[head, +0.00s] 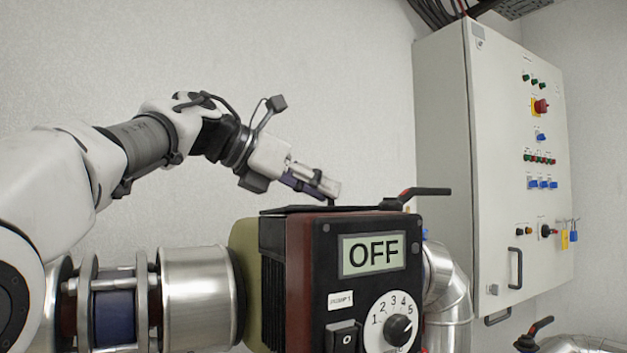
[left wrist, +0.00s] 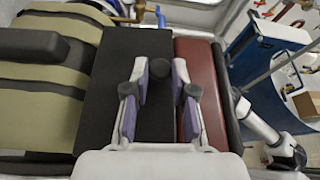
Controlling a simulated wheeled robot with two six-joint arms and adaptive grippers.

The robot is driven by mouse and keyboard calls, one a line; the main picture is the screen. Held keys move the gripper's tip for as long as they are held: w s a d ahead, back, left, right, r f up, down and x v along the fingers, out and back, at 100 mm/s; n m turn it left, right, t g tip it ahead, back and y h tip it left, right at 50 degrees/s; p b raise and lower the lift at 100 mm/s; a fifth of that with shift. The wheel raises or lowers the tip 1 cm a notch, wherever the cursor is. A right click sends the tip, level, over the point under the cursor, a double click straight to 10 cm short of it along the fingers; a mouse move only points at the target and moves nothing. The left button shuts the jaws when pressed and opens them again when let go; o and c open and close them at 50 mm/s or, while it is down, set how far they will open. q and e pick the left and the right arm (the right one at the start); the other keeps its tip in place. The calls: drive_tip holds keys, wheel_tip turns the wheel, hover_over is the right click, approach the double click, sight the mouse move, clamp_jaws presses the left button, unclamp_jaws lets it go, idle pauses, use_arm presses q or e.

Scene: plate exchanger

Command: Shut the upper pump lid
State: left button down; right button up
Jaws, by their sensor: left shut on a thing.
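The pump (head: 330,270) has a dark red and black housing, a display reading OFF and a dial. Its black lid (head: 290,209) looks flat along the top in the head view. In the left wrist view the lid (left wrist: 120,100) is a wide black panel beside a red surface. My left gripper (head: 322,188) points down and right just above the lid. In the left wrist view my left gripper (left wrist: 160,72) has its fingers on both sides of a round black knob (left wrist: 156,90) on the lid, shut on it. I cannot tell whether the lid sits fully down. My right gripper is out of view.
A grey control cabinet (head: 440,130) is on the right. Metal pipes (head: 200,290) run left of the pump. The wall space above the gripper is clear.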

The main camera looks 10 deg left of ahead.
use_arm(q)
drive_tip(key=shift+s+d+f+m+t+b, duration=0.15)
drive_tip(key=shift+f+m+t+b, duration=0.15)
drive_tip(key=shift+f+m+b, duration=0.15)
drive_tip(key=shift+f+y, duration=0.15)
drive_tip(key=shift+y, duration=0.15)
drive_tip(key=c, duration=1.1)
unclamp_jaws()
drive_tip(key=shift+o, duration=0.6)
drive_tip(key=shift+d, duration=0.2)
drive_tip(key=shift+a, duration=0.1)
drive_tip(key=v, duration=1.1)
drive_tip(key=shift+a, duration=0.35)
drive_tip(key=shift+s, duration=0.15)
